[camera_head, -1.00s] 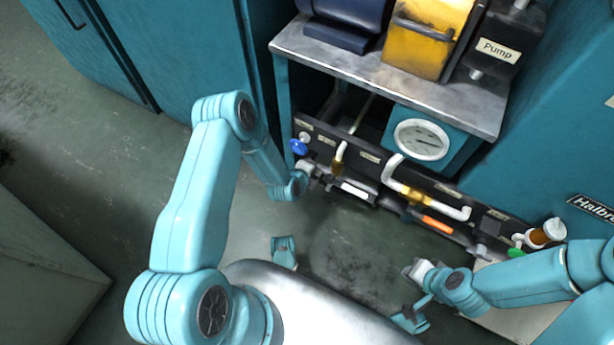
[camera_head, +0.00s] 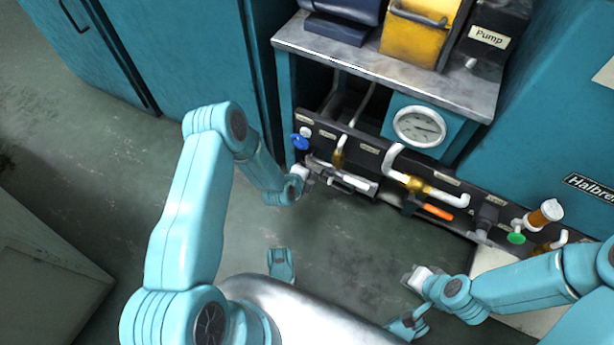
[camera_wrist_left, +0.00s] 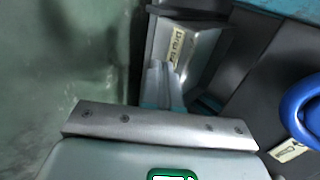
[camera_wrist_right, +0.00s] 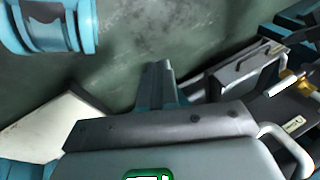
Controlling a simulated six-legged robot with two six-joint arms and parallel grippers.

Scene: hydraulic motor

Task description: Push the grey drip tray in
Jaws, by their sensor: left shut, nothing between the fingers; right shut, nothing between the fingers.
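The grey drip tray (camera_head: 345,179) sits low under the black valve panel, below the bench, in the head view. In the left wrist view a grey tray front with a pale label (camera_wrist_left: 178,45) lies just beyond my left fingers. My left gripper (camera_head: 308,174) is shut and empty at the tray's left end. I cannot tell whether its tips touch the tray. My right gripper (camera_head: 414,278) is shut and empty, low over the floor, well apart from the tray. The right wrist view shows a grey box front with a handle (camera_wrist_right: 238,70) beyond the fingers.
The black panel carries a blue knob (camera_head: 301,142), white and brass pipes (camera_head: 412,183) and a green knob (camera_head: 516,238). A gauge (camera_head: 419,127) is behind it. Teal cabinets (camera_head: 185,60) flank the bench. Floor (camera_head: 350,235) before the tray is clear.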

